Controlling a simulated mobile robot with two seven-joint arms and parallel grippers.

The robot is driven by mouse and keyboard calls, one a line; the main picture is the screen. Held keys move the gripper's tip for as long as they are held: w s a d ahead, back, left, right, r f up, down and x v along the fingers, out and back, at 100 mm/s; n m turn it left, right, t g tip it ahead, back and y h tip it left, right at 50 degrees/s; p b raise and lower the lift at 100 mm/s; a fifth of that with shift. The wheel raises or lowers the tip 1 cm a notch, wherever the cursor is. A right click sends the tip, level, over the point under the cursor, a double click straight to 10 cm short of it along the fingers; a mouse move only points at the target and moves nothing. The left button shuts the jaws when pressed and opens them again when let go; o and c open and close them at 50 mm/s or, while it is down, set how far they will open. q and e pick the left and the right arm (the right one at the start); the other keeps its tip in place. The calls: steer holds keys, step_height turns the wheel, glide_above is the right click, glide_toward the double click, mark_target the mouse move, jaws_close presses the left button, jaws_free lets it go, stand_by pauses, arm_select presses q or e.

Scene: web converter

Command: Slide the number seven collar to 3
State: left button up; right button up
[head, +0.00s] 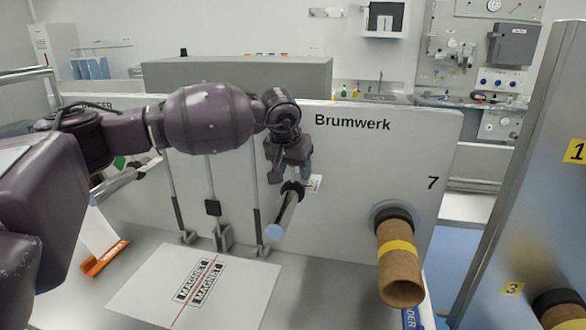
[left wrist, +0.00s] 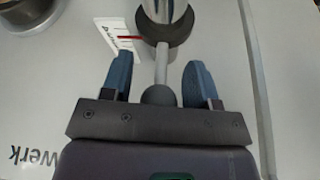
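A dark collar (head: 292,188) sits around a steel shaft (head: 286,212) that sticks out of the white Brumwerk panel. In the left wrist view the collar (left wrist: 163,27) has a thin rod ending in a grey ball knob (left wrist: 159,95). A small white label with a red line (left wrist: 117,38) lies beside the collar; its marks are too small to read. My left gripper (head: 290,172) is open at the collar, with its blue fingers (left wrist: 160,82) apart on either side of the knob. A black 7 (head: 432,183) is printed on the panel, to the right. My right gripper is not in view.
A cardboard core with a yellow band (head: 400,262) projects below the 7. A metal panel with yellow 1 and 3 tags (head: 525,190) stands at the right. Several thin upright rods (head: 212,190) stand left of the shaft. A white sheet marked MAGNET (head: 150,285) lies in front.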

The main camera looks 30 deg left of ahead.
arm_select(q)
steer(key=shift+r, duration=0.1)
steer(key=b+v, duration=0.1)
steer(key=v, duration=0.9)
steer(key=shift+r, duration=0.3)
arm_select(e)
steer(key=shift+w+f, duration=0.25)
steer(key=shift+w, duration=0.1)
arm_select(q)
steer(key=shift+s, duration=0.15)
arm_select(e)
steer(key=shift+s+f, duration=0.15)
